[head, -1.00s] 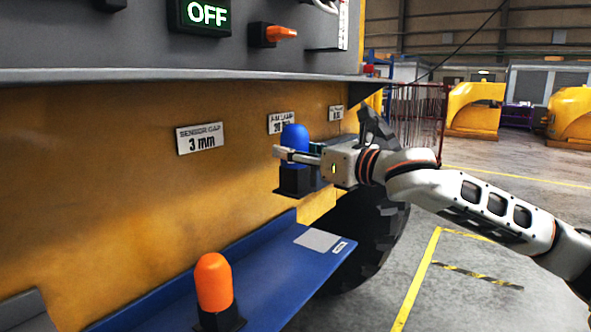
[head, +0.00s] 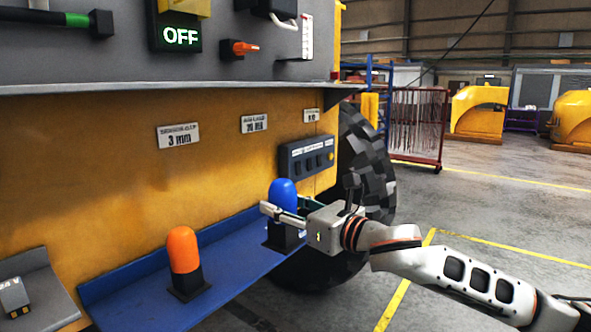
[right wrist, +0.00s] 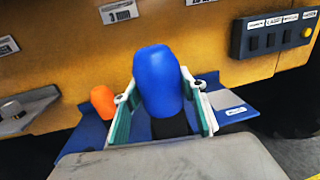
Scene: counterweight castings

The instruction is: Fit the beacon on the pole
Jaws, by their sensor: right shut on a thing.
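A blue-domed beacon (head: 283,194) on a black square base (head: 280,238) is upright between the fingers of my right gripper (head: 285,210), which is shut on it. In the right wrist view the blue dome (right wrist: 158,80) sits between both finger pads. Its base is at the right part of the blue shelf (head: 140,286); I cannot tell whether it touches. An orange-domed beacon (head: 184,250) stands upright on the shelf to the left, apart from the gripper; it also shows in the right wrist view (right wrist: 103,102). I cannot make out a pole. My left gripper is not in view.
A yellow machine wall (head: 90,150) with labels stands behind the shelf. A dark switch box (head: 306,156) is just above the beacon. A grey ledge (head: 50,282) is at left, a large tyre (head: 365,160) behind my gripper.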

